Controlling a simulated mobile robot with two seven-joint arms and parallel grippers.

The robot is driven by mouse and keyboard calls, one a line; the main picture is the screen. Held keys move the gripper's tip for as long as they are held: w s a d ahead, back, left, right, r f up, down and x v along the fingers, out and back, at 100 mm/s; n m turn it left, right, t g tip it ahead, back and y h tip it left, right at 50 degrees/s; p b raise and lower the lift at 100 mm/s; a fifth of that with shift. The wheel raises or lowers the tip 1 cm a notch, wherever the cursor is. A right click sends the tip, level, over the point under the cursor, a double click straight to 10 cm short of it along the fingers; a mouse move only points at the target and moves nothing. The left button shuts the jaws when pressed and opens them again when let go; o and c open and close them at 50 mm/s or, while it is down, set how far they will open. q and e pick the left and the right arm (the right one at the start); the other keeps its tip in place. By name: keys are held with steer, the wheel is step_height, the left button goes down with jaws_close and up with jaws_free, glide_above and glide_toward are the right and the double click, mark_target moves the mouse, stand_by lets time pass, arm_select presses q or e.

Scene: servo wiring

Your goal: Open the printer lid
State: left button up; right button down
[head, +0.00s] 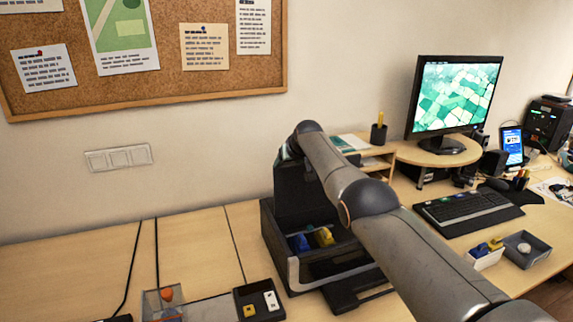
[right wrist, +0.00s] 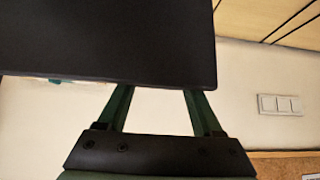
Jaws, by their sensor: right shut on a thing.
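The printer (head: 275,238) is a black box on the desk in the middle of the head view. Its lid (head: 300,200) stands raised, roughly upright, at the back of the box. The inside is exposed, with a blue part (head: 300,242) and a yellow part (head: 324,236) in it. My right gripper (head: 284,155) is at the top edge of the lid, partly hidden by my arm. In the right wrist view, the fingers of my right gripper (right wrist: 155,92) reach the edge of the dark lid (right wrist: 120,40), and the gripper is shut on it. My left gripper is not in view.
A small black tray (head: 258,300) and a clear box (head: 162,303) sit left of the printer. A wooden shelf, monitor (head: 455,95) and keyboard (head: 467,210) stand to the right. Two small bins (head: 525,250) are at lower right. The desk at far left is mostly clear, with cables crossing it.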

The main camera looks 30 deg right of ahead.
steer(key=shift+f, duration=0.3)
steer(key=shift+c, duration=0.2)
jaws_free()
steer(key=shift+r, duration=0.2)
steer(key=shift+s+r+p, duration=0.1)
steer(key=shift+r+p, duration=0.3)
steer(key=shift+p, duration=0.25)
steer(key=shift+p+v, duration=0.9)
steer(key=b+v, duration=0.1)
steer(key=v, duration=0.9)
steer(key=shift+f, duration=0.1)
